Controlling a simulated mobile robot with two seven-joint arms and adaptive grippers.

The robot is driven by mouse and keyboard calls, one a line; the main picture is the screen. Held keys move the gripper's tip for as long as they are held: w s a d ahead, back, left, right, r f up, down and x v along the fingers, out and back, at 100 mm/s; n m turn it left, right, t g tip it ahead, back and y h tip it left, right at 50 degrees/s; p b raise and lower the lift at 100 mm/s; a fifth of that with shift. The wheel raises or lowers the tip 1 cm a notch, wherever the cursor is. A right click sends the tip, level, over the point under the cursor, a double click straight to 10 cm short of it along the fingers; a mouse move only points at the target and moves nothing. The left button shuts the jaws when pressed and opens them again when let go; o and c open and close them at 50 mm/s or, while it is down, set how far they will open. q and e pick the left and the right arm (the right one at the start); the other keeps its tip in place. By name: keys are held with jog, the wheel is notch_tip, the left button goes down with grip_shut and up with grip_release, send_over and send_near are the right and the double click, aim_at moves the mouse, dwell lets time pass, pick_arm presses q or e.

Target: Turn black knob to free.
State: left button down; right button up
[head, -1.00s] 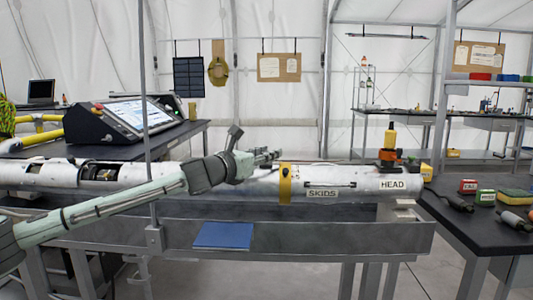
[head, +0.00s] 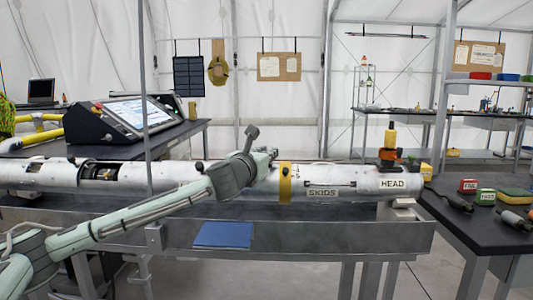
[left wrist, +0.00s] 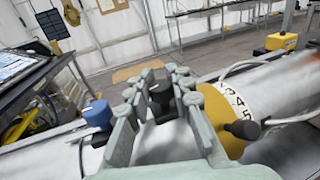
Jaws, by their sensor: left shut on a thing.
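The long white tube (head: 340,178) lies across the stand and carries SKIDS and HEAD labels. My left gripper (head: 264,157) is at the tube, just left of the yellow collar (head: 285,182). In the left wrist view its fingers (left wrist: 158,95) are closed around a black knob (left wrist: 160,92) standing up from the tube; the fingers partly hide it. The yellow collar (left wrist: 222,118), with a white numbered band, is right of the fingers, and another black knob (left wrist: 243,129) sticks out beside it. A blue knob (left wrist: 97,114) is to the left. The knob's pointer or marking cannot be seen. My right gripper is not in view.
A thin upright pole (head: 147,100) stands left of my gripper. A console with a screen (head: 140,116) is behind on the left. A blue pad (head: 223,234) lies on the stand's lower front. The right table (head: 460,220) holds red and green blocks and tools.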

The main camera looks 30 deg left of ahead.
pick_arm(q)
jog(key=n+g+y, duration=0.1)
jog(key=y, duration=0.1)
jog(key=n+g+y, duration=0.1)
jog(key=n+y, duration=0.1)
jog(key=y, duration=0.1)
jog(key=shift+d+n, duration=0.2)
jog(key=shift+n, duration=0.1)
jog(key=n+g+y, duration=0.3)
jog(key=g+y, duration=0.1)
jog(key=shift+a+n, duration=0.1)
jog(key=shift+n, duration=0.3)
jog(key=n+g+y, duration=0.3)
jog(key=g, duration=0.2)
jog(key=shift+a+n+g+y, duration=0.1)
jog(key=shift+n+g+y, duration=0.6)
jog(key=shift+n+g, duration=1.65)
jog(key=shift+s+g, duration=0.1)
jog(key=shift+g, duration=0.55)
jog(key=c, duration=1.6)
grip_release()
jog(key=d, duration=1.2)
jog(key=shift+s, duration=0.15)
